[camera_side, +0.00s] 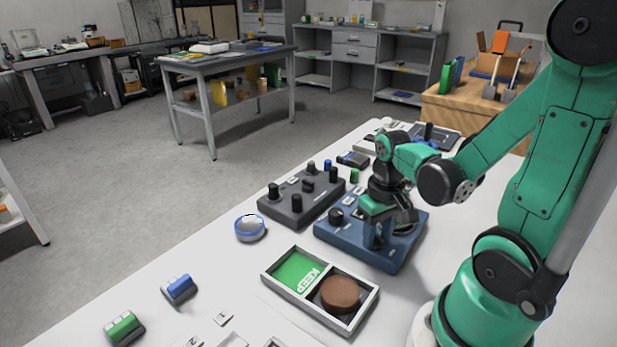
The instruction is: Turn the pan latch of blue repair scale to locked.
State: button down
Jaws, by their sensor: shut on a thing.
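The blue repair scale (340,239) is a flat blue box on the white table, with a black knob (336,215) and a small pale label near its left end. My gripper (388,232) points down over the right part of the blue scale. Its fingers are low at the scale's top and shut on a small part there, which appears to be the pan latch. The fingers and wrist hide the latch, so its position cannot be read.
A dark grey box with several black knobs (296,203) stands close on the left. In front are a divided tray (267,276) with a green KEEP side and a brown disc (340,293), and a round white-and-blue item (249,228). More small devices stand behind.

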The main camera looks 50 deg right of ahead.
aim_at(378, 236)
jog(key=n, duration=0.4)
jog(key=shift+n, duration=0.3)
dwell(0.3)
jog(key=shift+c, duration=2.2)
grip_release()
jog(key=shift+r, duration=0.15)
jog(key=shift+r, duration=2.65)
